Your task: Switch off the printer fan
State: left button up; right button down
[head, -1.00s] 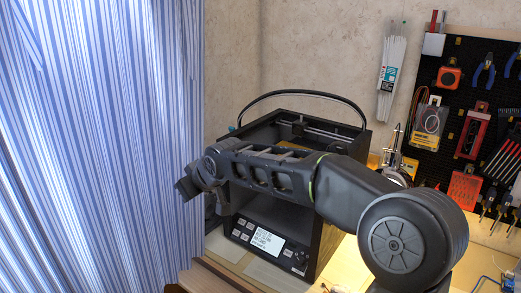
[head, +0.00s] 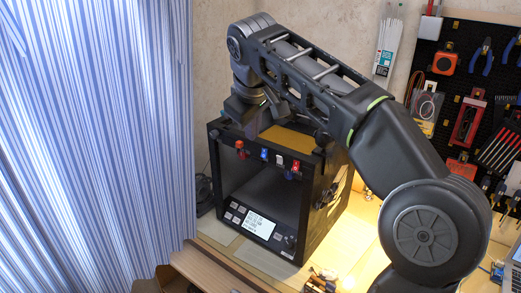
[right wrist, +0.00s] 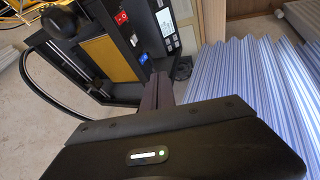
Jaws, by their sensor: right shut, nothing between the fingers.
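The printer (head: 325,225) is a black open-fronted box with a lit screen (head: 258,224) at its lower front. In the right wrist view, a red part marked 0 (right wrist: 122,17) and a blue part (right wrist: 143,57) show on the printer. I cannot tell which one belongs to the fan. My right gripper (head: 262,112) is shut and empty, above the printer's top front. Its dark fingers (right wrist: 157,88) hide part of the edge. My left gripper is out of view.
A striped blue curtain (head: 95,150) hangs left of the printer. A black pegboard with tools (head: 470,65) is on the right wall. Small items (head: 322,280) lie on the bench at the front right. My right arm crosses over the printer's right side.

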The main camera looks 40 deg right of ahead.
send_near(264, 153)
notch_tip(264, 153, down, 4)
jog(key=w+a, duration=0.2)
jog(key=a, duration=0.1)
jog(key=d, duration=0.1)
jog(key=d+f+p, duration=0.1)
jog(key=w+d+f+p, duration=0.1)
jog(key=shift+d+f, duration=0.1)
jog(key=shift+d, duration=0.25)
jog(key=shift+f, duration=0.1)
jog(key=f+h+b, duration=0.1)
jog(key=b, duration=0.3)
jog(key=shift+f+t, duration=0.2)
jog(key=shift+t, duration=0.1)
jog(key=shift+r, duration=0.25)
